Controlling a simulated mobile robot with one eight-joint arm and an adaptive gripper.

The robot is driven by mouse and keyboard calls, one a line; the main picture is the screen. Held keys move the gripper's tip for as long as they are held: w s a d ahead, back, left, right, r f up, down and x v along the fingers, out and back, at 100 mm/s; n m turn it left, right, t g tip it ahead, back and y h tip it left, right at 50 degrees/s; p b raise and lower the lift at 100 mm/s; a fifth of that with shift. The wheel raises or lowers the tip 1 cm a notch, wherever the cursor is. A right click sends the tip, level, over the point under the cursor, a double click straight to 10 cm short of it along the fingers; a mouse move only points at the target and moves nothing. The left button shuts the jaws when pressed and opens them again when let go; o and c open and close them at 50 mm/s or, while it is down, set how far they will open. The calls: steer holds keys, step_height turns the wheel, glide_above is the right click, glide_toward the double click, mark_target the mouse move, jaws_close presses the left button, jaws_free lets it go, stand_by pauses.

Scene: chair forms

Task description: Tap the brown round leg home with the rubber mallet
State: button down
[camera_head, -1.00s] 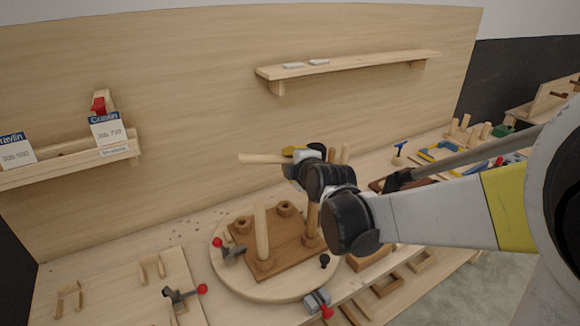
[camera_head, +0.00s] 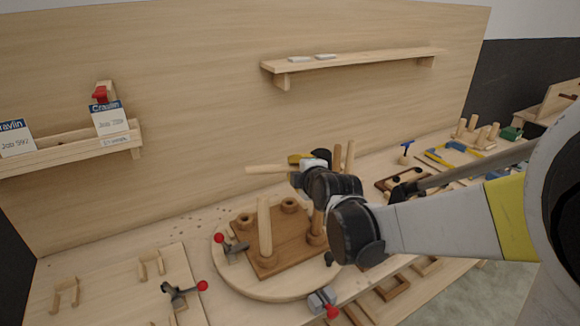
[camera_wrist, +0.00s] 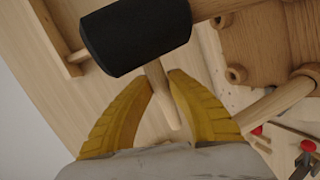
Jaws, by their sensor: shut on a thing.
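My gripper (camera_wrist: 145,112), with yellow fingers, is shut on the rubber mallet's light wooden handle (camera_wrist: 162,90). The mallet's black head (camera_wrist: 137,38) is close to the wrist camera. In the head view the handle (camera_head: 268,170) sticks out left of my gripper (camera_head: 300,160). The brown round leg (camera_head: 316,222) stands at the brown seat board's right side, its upper part hidden by my arm. The seat board (camera_head: 285,240) lies on a round wooden turntable (camera_head: 232,278). The mallet is above and behind the board, apart from the leg as far as I can see.
A lighter leg (camera_head: 264,228) stands upright at the board's front. Empty round sockets (camera_head: 289,205) show at its back. Red-knobbed clamps (camera_head: 236,246) sit around the turntable. A shelf (camera_head: 355,62) hangs on the back panel. Tools and pegs crowd the bench at right.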

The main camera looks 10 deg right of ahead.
steer(key=shift+r+p, duration=0.7)
steer(key=shift+r, duration=0.85)
